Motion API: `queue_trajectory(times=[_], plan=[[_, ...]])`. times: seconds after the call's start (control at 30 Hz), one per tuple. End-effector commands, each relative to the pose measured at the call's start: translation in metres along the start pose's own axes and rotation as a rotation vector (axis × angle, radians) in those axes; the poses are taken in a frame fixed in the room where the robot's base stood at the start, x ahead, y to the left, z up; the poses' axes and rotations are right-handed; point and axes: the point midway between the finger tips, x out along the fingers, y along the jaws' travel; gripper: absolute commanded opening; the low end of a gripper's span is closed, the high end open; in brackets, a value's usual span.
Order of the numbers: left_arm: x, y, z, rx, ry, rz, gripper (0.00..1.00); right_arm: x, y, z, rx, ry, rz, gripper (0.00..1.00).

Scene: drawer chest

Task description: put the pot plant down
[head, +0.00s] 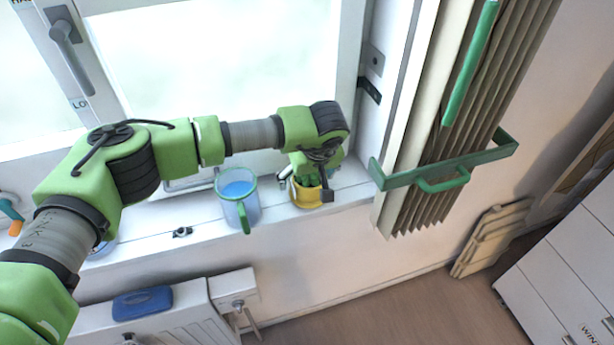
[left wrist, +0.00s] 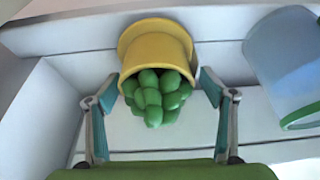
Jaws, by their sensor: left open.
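The pot plant is a yellow pot (head: 306,195) with a bushy green plant, standing on the white window sill (head: 160,240) at its right part. In the left wrist view the yellow pot (left wrist: 156,45) is at top centre, with the green plant (left wrist: 155,95) toward me. My left gripper (head: 307,182) is over the pot plant in the head view. In the left wrist view its two fingers (left wrist: 160,90) are open on either side of the plant, with a gap visible on each side. My right gripper is not in view.
A clear jug (head: 238,197) with blue content and a green handle stands just left of the pot; it also shows in the left wrist view (left wrist: 285,65). A green rail (head: 445,172) and pleated blind (head: 470,110) are to the right. A radiator (head: 185,315) is below.

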Motion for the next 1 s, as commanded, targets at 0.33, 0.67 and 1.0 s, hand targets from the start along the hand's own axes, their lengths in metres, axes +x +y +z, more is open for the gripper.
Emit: queue_trajectory(times=[0.33,0.67,1.0], plan=[[-0.069,0.001,0.0,0.001,0.005,0.004,0.75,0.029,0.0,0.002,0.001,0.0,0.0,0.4],[-0.116,0.001,0.0,0.001,0.002,0.002,0.75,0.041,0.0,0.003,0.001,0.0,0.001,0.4],[-0.12,0.0,0.0,0.0,0.0,0.001,0.75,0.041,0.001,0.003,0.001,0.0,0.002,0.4]])
